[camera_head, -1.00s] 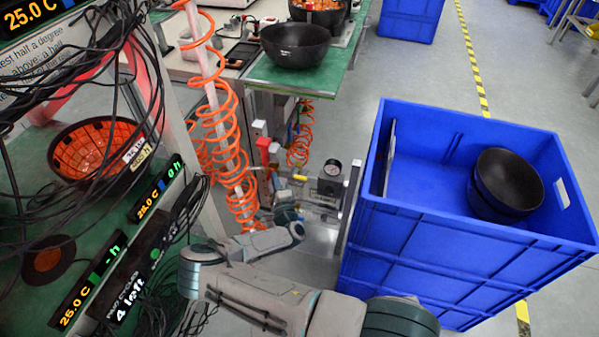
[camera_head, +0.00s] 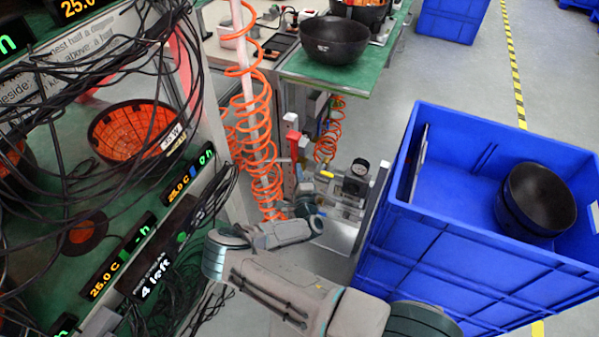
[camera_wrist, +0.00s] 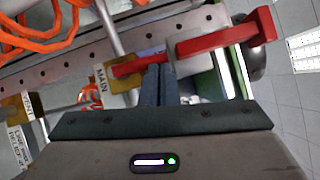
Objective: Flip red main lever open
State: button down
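The red main lever (camera_wrist: 222,42) lies across the upper part of the wrist view, with a grey block (camera_wrist: 186,52) around its middle. A yellow tag reading MAIN (camera_wrist: 98,86) hangs beside its left end. My gripper (camera_wrist: 160,70) has its two dark fingers close together, with the tips at the left part of the red bar. I cannot tell whether they touch it. In the head view, the red lever (camera_head: 291,143) stands beside the orange coiled hose, and my wrist is just below it.
A blue crate (camera_head: 480,240) holding black bowls (camera_head: 537,200) stands to the right. An orange coiled hose (camera_head: 258,130) and a cable-hung rack (camera_head: 215,110) are to the left. A second tag (camera_wrist: 18,105) hangs at left.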

jog(key=shift+d+r, duration=0.1)
jog(key=shift+d, duration=0.05)
jog(key=s+d+p, duration=0.1)
jog(key=s+d, duration=0.4)
jog(key=s, duration=0.6)
jog(key=shift+s+d+f, duration=0.25)
jog(key=shift+s+f, duration=0.1)
jog(key=shift+s, duration=0.05)
